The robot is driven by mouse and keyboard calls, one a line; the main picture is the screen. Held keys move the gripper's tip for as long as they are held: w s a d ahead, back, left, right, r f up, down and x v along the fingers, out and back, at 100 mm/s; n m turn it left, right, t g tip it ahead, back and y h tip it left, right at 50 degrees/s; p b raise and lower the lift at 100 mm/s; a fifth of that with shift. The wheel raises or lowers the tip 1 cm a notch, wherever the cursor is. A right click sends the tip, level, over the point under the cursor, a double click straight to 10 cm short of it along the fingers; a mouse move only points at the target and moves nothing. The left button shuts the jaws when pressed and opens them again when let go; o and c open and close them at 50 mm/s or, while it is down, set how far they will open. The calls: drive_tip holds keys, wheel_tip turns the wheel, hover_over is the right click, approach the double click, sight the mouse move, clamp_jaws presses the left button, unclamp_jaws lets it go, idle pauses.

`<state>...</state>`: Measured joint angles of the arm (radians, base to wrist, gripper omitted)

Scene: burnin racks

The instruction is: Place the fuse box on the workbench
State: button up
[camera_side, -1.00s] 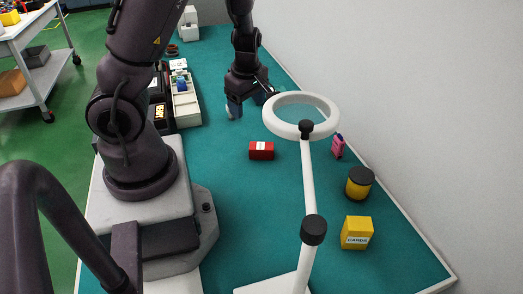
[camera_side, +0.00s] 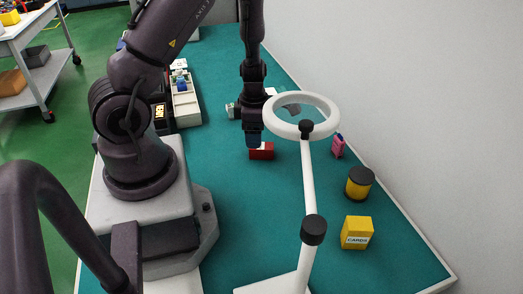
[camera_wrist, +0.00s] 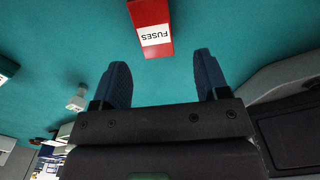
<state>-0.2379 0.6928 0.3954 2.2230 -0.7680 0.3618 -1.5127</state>
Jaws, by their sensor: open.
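The fuse box is a red block (camera_side: 262,152) with a white label, lying on the teal workbench top (camera_side: 225,190). In the wrist view the red box (camera_wrist: 150,14) shows its label reading FUSES, at the top edge and partly cut off. My gripper (camera_side: 254,143) is open, with blue fingertips, and overlaps the box's upper left part in the side view. In the wrist view the two fingers of my gripper (camera_wrist: 161,75) are apart with only bench surface between them, and the box lies beyond the tips. I cannot tell the height above the box.
A white ring magnifier (camera_side: 308,180) stands in front of the bench's right part. A pink item (camera_side: 338,146), a yellow jar with black lid (camera_side: 359,183) and a yellow CARDS box (camera_side: 356,233) stand right. A cream tray (camera_side: 186,105) is at left. The middle front is clear.

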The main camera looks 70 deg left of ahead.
sight(262, 151)
drive_tip(key=f, duration=0.5)
drive_tip(key=shift+s+a+f, duration=0.1)
drive_tip(key=shift+a, duration=0.1)
drive_tip(key=c, duration=1.1)
